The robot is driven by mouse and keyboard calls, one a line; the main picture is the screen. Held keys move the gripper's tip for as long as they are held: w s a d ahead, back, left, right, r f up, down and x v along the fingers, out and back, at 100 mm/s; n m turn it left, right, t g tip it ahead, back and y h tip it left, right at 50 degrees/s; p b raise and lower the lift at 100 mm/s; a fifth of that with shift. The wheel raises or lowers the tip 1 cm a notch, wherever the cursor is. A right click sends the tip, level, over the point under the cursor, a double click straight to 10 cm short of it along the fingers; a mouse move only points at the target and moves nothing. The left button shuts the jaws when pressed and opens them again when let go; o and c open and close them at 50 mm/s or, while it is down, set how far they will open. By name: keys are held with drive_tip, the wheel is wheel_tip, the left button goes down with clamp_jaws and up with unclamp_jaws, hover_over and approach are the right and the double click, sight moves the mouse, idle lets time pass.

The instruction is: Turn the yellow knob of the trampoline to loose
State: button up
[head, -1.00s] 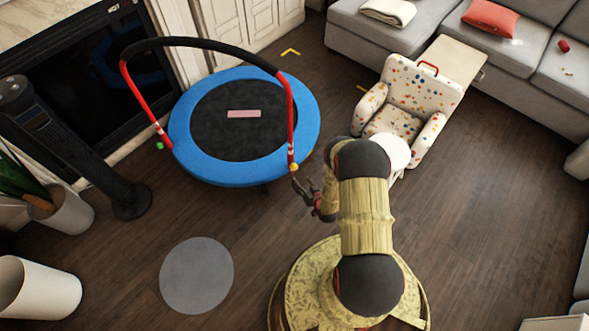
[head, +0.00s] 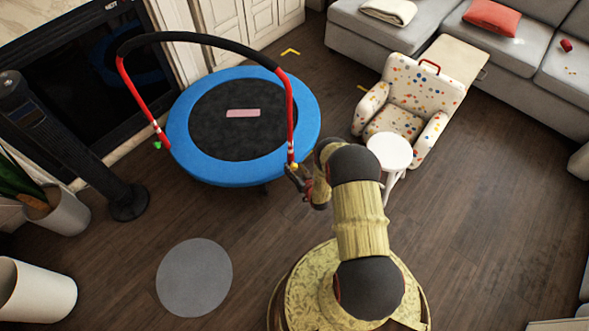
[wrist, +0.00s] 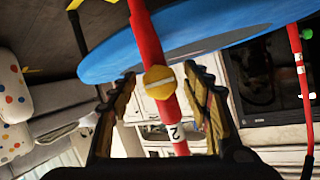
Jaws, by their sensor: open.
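The trampoline (head: 182,137) has a blue rim, a black mat and a red handlebar with a black padded top. Its yellow knob (wrist: 158,82) sits on the near red post, above a white label (wrist: 178,133) in the wrist view. In the head view the knob (head: 294,166) shows small, partly by my gripper. My gripper (wrist: 162,88) is open, with one finger on each side of the knob and post. I cannot tell whether either finger touches the knob. A green knob (head: 157,145) is on the other post.
A round white stool (head: 390,151) and a spotted armchair (head: 432,92) stand right of my arm. A dark tower (head: 75,150) and planter (head: 62,217) stand at left. Open wooden floor lies around a grey round mat (head: 194,278).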

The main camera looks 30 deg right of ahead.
drive_tip(key=shift+c, duration=0.4)
drive_tip(key=c, duration=1.1)
drive_tip(key=n+h, duration=0.2)
drive_tip(key=n, duration=0.1)
drive_tip(key=shift+a, duration=0.15)
drive_tip(key=n+h, duration=0.2)
drive_tip(key=n, duration=0.1)
drive_tip(key=shift+a, duration=0.1)
drive_tip(key=n+h, duration=0.2)
drive_tip(key=n, duration=0.1)
drive_tip(key=shift+f, duration=0.15)
drive_tip(key=shift+n+t+h, duration=0.4)
drive_tip(key=shift+n+h, duration=0.4)
drive_tip(key=shift+n, duration=1.1)
